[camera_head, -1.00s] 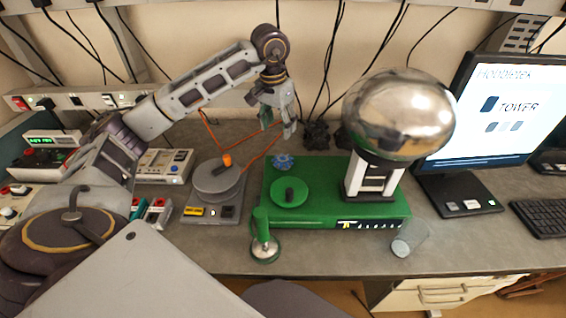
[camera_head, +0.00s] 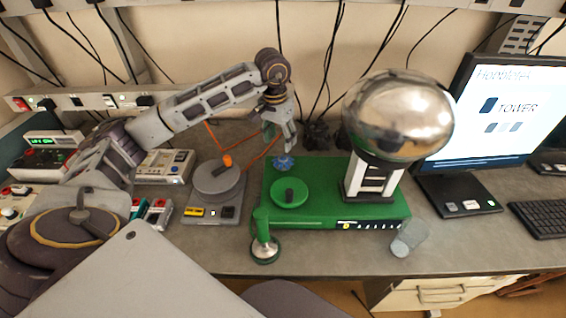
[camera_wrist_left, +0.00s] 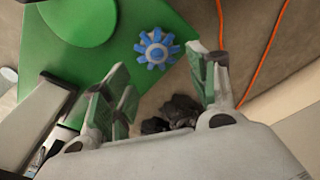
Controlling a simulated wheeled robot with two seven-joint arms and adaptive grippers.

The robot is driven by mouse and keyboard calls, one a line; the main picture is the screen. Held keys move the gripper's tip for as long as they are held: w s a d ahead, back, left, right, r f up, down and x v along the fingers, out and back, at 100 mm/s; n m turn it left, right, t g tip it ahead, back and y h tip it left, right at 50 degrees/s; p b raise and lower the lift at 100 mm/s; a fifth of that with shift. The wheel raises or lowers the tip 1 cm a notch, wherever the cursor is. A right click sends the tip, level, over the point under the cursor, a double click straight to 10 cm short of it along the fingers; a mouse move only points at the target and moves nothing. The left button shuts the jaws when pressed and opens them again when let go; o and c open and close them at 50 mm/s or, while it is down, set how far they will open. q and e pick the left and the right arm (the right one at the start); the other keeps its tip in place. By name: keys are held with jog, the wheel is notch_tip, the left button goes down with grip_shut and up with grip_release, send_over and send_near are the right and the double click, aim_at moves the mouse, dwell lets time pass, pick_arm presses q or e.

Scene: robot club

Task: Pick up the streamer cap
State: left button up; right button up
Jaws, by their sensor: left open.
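The streamer cap, which I take to be the small blue toothed piece (camera_head: 284,162), sits at the back left corner of the green base (camera_head: 325,216). In the left wrist view the blue cap (camera_wrist_left: 157,48) has a pale centre and lies at the green base's edge (camera_wrist_left: 150,15). My left gripper (camera_head: 281,145) is open and empty, pointing down just above and behind the cap. In the left wrist view its fingers (camera_wrist_left: 160,78) are spread, with the cap ahead of the gap between them. My right gripper is not in view.
A large shiny metal sphere (camera_head: 398,115) stands on the base to the right. A grey round device (camera_head: 218,177) with an orange knob and cables is at the left. Dark crumpled objects (camera_wrist_left: 172,113) lie behind the base. A monitor (camera_head: 500,110) stands farther right.

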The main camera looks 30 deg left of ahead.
aim_at(283, 159)
pick_arm(q)
jog(key=shift+w+f, duration=0.2)
jog(key=shift+f, duration=1.6)
jog(key=shift+f, duration=0.1)
jog(key=shift+w+d+f+p, duration=0.15)
jog(key=shift+f+p, duration=0.2)
jog(key=shift+f, duration=0.25)
jog(key=shift+s+d+f+p, duration=0.1)
jog(key=shift+f+p, duration=0.2)
jog(key=shift+f, duration=0.3)
jog(key=shift+w+f, duration=0.2)
jog(key=shift+f, duration=1.1)
jog(key=c, duration=1.2)
jog(key=shift+s, duration=0.1)
